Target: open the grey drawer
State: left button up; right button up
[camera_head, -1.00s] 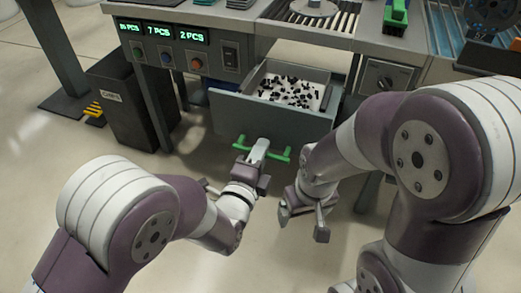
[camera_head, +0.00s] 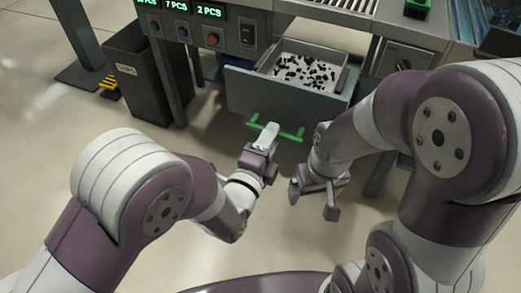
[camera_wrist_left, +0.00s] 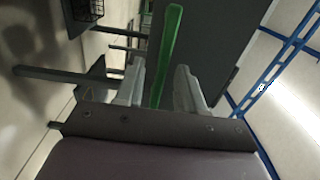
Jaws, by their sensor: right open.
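The grey drawer (camera_head: 290,95) stands pulled out from under the bench in the head view. A light tray (camera_head: 309,78) with many small black parts shows inside it. Its green handle (camera_head: 291,134) runs along the front face. My left gripper (camera_head: 268,133) is at the middle of this handle. In the left wrist view the green handle (camera_wrist_left: 167,50) lies between the two fingers of my left gripper (camera_wrist_left: 160,88), with a small gap on each side. My right gripper (camera_head: 316,200) is open and empty, to the right and below the handle.
A dark bin (camera_head: 148,85) stands left of the drawer. The floor in front of the drawer is clear.

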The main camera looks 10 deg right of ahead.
pick_arm(q)
jog(key=p+v, duration=0.2)
jog(key=v, duration=0.8)
jog(key=shift+s+a, duration=0.1)
jog(key=shift+a, duration=0.05)
jog(key=w+a+f+n+g+y, duration=0.2)
jog(key=w+a+n+g+y, duration=0.15)
jog(key=a+n, duration=0.3)
jog(key=w+a+f+n+g+y, duration=0.3)
jog(key=a+n+y, duration=0.15)
jog(key=n, duration=0.35)
jog(key=s+a+r+n+g+y+p, duration=0.25)
jog(key=s+a+n+g, duration=0.45)
jog(key=s+a+n, duration=0.4)
notch_tip(320, 180, up, 37)
jog(key=w+p, duration=0.2)
jog(key=p, duration=3.3)
jog(key=shift+w+a+m+p, duration=0.2)
jog(key=shift+a+m+p, duration=0.15)
jog(key=shift+a+m, duration=0.1)
